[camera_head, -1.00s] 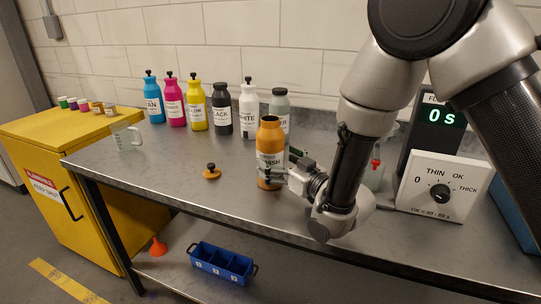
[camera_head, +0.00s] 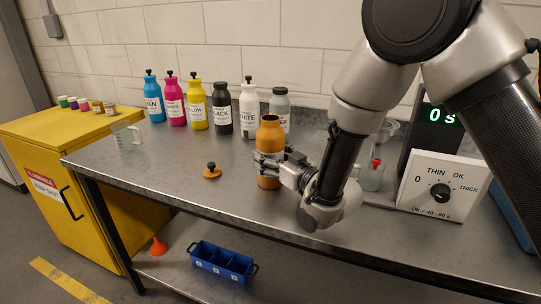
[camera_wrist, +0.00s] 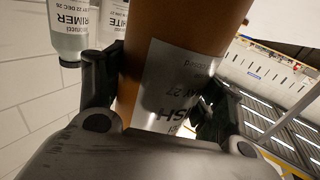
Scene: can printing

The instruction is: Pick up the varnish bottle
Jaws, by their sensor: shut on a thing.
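The varnish bottle (camera_head: 269,138) is orange-brown with a pale label, upright and without its cap, at the middle of the bench. My gripper (camera_head: 270,165) is shut around its body from the right. In the wrist view the bottle (camera_wrist: 165,40) stands between the two fingers of my gripper (camera_wrist: 160,95), its label partly hidden. Whether its base touches the bench I cannot tell. An orange cap with a black knob (camera_head: 212,172) lies on the bench left of the bottle.
Several ink bottles stand behind, among them the white one (camera_head: 249,112) and a grey one (camera_head: 280,108), close to the varnish bottle. A clear beaker (camera_head: 126,136) is at the left. A dial box (camera_head: 440,185) and timer (camera_head: 440,120) are at the right. A blue crate (camera_head: 222,262) is below.

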